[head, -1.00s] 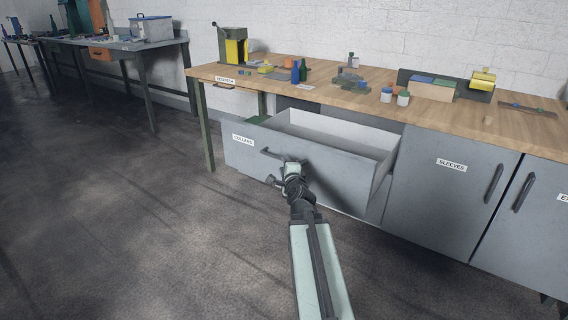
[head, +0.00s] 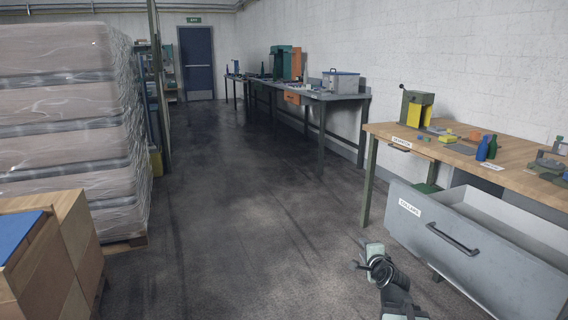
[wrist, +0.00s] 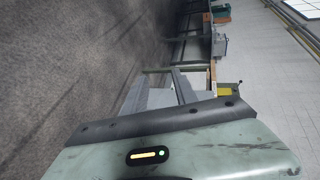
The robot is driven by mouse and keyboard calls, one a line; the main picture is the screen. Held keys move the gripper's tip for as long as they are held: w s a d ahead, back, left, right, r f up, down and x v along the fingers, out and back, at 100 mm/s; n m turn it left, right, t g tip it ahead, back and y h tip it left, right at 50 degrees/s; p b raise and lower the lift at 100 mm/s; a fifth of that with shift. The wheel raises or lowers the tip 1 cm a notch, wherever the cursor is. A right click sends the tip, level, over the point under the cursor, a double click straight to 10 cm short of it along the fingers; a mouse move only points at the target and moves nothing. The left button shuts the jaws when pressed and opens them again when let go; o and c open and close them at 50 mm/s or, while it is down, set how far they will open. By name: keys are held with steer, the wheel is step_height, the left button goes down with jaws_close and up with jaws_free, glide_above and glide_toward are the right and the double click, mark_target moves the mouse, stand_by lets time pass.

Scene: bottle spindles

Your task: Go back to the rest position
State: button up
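My gripper (head: 363,256) is at the lower right of the head view, in front of the open drawer and left of its handle. It is small and dark there, and I cannot tell whether its fingers are apart. Nothing shows held in it. The wrist view shows a pale green housing of my arm across the bottom, and the fingertips are not visible there. The drawer (head: 455,244), labelled COLLARS, stands pulled out and looks empty in the part I see. My gripper appears apart from its handle (head: 453,240).
The wooden workbench (head: 460,155) holds a green and yellow press (head: 416,108) and bottles. A grey table (head: 320,95) stands behind. Wrapped pallets (head: 65,120) and cardboard boxes (head: 60,255) stand at left. The floor (head: 230,210) between is clear.

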steer(key=s+a+f+n+g+y, duration=0.1)
steer(key=s+a+f+n+g, duration=0.35)
steer(key=a, duration=0.25)
steer(key=s+a+f+n+g+y, duration=0.2)
steer(key=s+a+f+n+g, duration=0.1)
steer(key=a+f+n, duration=0.4)
steer(key=s+d+f+n+g+h, duration=0.2)
steer(key=s+n+g, duration=0.1)
steer(key=s, duration=0.4)
steer(key=s+d+f+n+g+h, duration=0.1)
steer(key=s+f+n+g, duration=0.2)
steer(key=s, duration=0.4)
step_height(320, 180, up, 38)
steer(key=p, duration=3.8)
steer(key=shift+a+r+g, duration=0.15)
steer(key=shift+r+g, duration=0.1)
steer(key=shift+g, duration=0.2)
